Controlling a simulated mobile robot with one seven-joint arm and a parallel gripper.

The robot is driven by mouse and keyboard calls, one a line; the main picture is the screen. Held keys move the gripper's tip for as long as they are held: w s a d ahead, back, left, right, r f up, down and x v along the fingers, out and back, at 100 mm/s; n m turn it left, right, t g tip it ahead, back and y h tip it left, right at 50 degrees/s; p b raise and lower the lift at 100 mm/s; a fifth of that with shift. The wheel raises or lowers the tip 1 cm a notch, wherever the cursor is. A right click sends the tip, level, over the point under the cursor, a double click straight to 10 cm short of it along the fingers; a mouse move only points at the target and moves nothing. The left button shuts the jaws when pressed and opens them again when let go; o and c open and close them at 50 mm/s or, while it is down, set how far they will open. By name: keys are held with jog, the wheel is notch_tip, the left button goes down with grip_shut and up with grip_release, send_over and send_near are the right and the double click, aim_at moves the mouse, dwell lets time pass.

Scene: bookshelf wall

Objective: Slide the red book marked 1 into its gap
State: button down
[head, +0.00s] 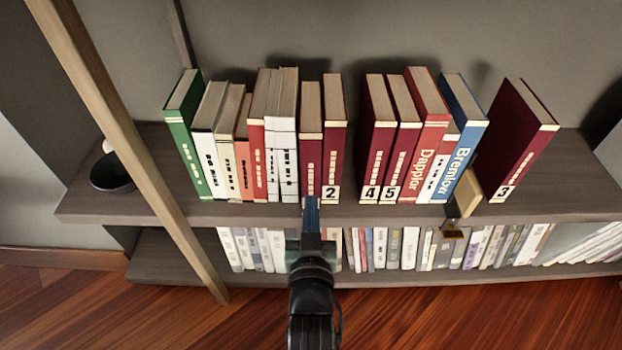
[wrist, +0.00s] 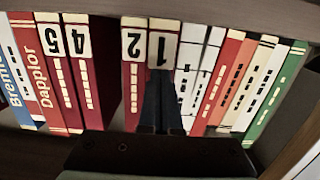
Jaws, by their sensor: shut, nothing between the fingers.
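The red book marked 1 (wrist: 163,49) stands upright in the row, between the book marked 2 (wrist: 133,72) and the white books (wrist: 197,62). In the head view the dark red spine of book 1 (head: 310,158) shows, and its label is hidden behind my gripper. Its top sits a little lower in the picture than that of book 2 (head: 333,145). My gripper (head: 311,203) is shut and empty, with its fingertips at the lower spine of book 1. In the wrist view, which is upside down, the shut fingers (wrist: 160,95) cover part of that spine.
An open space separates book 2 from books 4 (head: 378,150) and 5 (head: 402,150). Book 3 (head: 515,145) leans at the right, near a wooden block (head: 467,192). A dark bowl (head: 110,173) and a slanted wooden post (head: 150,165) are left. A lower shelf holds more books.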

jog(key=shift+w, duration=1.35)
jog(key=shift+s+p, duration=0.8)
jog(key=shift+s, duration=1.25)
